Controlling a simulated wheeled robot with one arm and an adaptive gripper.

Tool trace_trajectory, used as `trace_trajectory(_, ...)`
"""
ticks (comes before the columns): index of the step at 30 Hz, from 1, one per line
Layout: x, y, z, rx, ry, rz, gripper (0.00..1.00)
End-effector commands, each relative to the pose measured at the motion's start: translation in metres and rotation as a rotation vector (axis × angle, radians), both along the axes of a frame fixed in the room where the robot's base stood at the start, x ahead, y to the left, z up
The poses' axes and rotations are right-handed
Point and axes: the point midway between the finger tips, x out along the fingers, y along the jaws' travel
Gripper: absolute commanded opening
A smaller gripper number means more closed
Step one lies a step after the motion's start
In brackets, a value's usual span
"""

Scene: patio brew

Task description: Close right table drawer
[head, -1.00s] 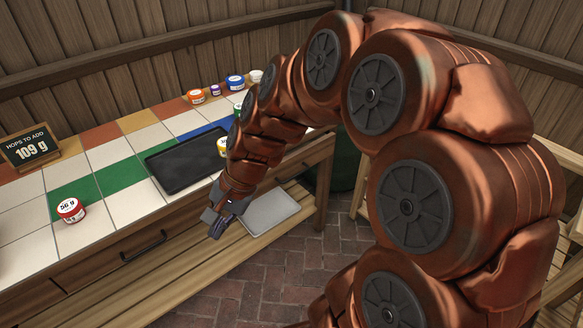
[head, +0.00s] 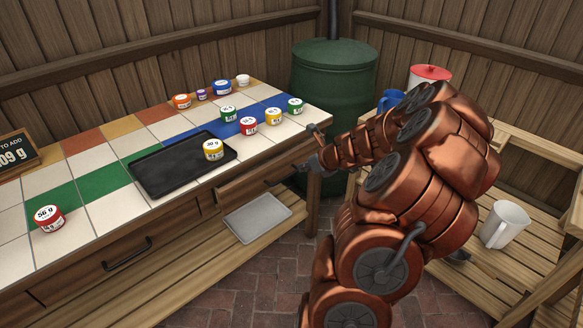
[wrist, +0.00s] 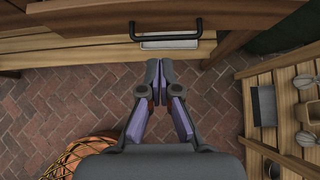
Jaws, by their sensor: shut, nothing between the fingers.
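The right table drawer (head: 245,182) is at the right end of the tiled table's front and appears to stand partly out. Its wooden front (wrist: 100,17) crosses the top of the wrist view, with a black bar handle (wrist: 166,38) at the middle. My gripper (head: 312,164) is in front of the drawer's right part in the head view. In the wrist view, my gripper (wrist: 157,68) is shut and empty, its fingertips pointing at the handle with a small gap in the picture. The drawer's inside is mostly hidden.
The left drawer (head: 125,255) looks shut. A grey tray (head: 257,217) lies on the low shelf under the table. A black tray (head: 170,172) and several small jars stand on the tabletop. A green barrel (head: 335,75) is behind. A slatted bench (head: 470,225) with a white mug (head: 506,224) stands right.

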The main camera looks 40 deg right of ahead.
Motion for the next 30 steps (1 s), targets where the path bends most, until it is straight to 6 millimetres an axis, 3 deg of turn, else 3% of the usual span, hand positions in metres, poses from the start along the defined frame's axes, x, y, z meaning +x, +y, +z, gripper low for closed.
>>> trace_trajectory(19,0.07,0.001,-0.065,-0.002,0.002,0.008,0.0)
trace_trajectory(30,0.105,-0.001,-0.064,-0.003,0.003,0.006,0.0)
